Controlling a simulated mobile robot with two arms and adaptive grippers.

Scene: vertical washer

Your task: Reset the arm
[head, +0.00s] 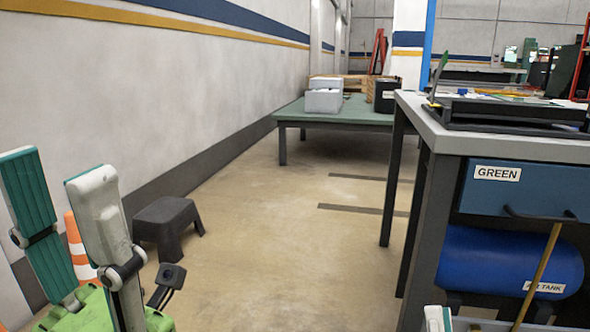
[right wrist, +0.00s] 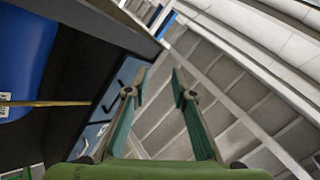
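My left gripper (head: 55,168) stands at the lower left of the head view, its two fingers pointing up and apart with nothing between them. My right gripper (right wrist: 160,80) shows in the right wrist view with its fingers apart and the gap between them empty. In the head view only small pale tips of it (head: 439,319) show at the bottom edge, in front of the workbench. The rest of the right arm is hidden below the frame.
A grey workbench (head: 433,131) with a blue drawer labelled GREEN (head: 525,190) and a blue tank (head: 505,262) stands close on the right. A black step stool (head: 165,222) and an orange cone (head: 73,240) are at left. A green table (head: 340,113) stands behind. The middle floor is clear.

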